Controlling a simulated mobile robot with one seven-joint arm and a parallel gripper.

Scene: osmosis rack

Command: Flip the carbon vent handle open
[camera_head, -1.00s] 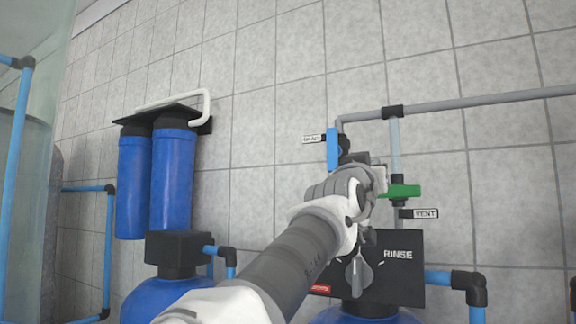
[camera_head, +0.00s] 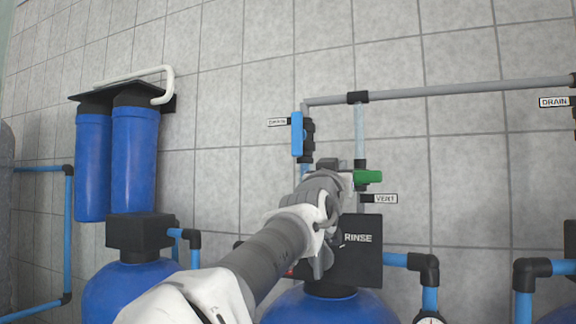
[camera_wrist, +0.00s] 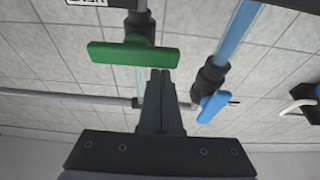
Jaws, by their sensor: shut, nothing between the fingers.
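The green vent handle (camera_head: 368,176) sits level across a vertical pipe, just above a VENT label (camera_head: 385,198). My gripper (camera_head: 343,180) is just left of the handle in the head view, and my arm hides part of the valve. In the wrist view the green handle (camera_wrist: 133,53) lies crosswise at the upper left.
A blue handle (camera_head: 297,134) stands upright on the neighbouring pipe, left of my gripper; it also shows in the wrist view (camera_wrist: 213,106). A black RINSE control box (camera_head: 362,250) is below. A grey pipe (camera_head: 450,90) runs above along the tiled wall.

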